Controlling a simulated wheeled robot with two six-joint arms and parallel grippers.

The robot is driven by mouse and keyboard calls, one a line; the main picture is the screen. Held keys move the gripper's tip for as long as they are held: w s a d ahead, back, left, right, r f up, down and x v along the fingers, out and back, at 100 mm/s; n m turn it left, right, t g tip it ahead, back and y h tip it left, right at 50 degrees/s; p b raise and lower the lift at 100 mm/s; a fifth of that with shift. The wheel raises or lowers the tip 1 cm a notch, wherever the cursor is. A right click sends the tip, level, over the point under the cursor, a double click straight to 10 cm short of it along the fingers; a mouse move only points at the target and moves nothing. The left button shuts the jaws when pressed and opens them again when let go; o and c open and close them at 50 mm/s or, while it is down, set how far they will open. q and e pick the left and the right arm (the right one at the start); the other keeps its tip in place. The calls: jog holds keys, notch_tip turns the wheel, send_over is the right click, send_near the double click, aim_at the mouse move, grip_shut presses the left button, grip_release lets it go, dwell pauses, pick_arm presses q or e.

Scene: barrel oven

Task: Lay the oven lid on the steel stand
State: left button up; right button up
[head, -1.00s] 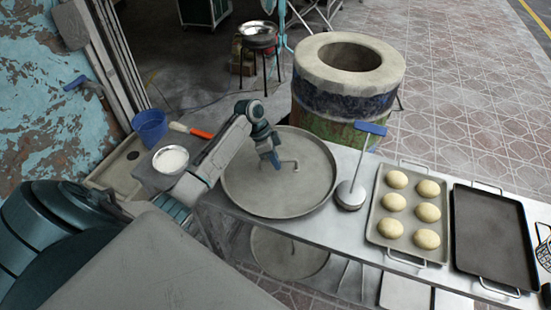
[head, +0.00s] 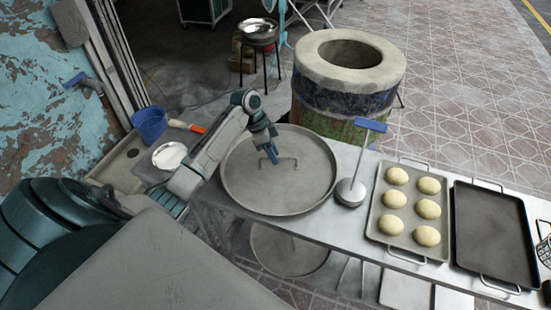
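The oven lid (head: 240,190), a wide round grey metal disc with a low rim and a bar handle (head: 288,163), lies flat on the left part of the steel stand (head: 345,232). The barrel oven (head: 350,85) stands behind it with its round top mouth uncovered. My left gripper (head: 272,157) reaches in from the left and points down at the lid's handle. Its fingers overlap the handle in the picture; I cannot tell whether they touch it or how far apart they are. My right gripper is not in view.
A blue-topped tool with a round metal base (head: 350,193) stands close to the lid's right. Further right are a tray of dough balls (head: 377,226) and an empty dark tray (head: 490,235). A white-filled bowl (head: 169,156) and blue bucket (head: 149,123) are left.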

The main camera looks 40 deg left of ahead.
pick_arm(q)
jog(key=b+v, duration=0.2)
jog(key=v, duration=0.7)
jog(key=shift+a+r, duration=0.2)
jog(key=shift+r, duration=0.15)
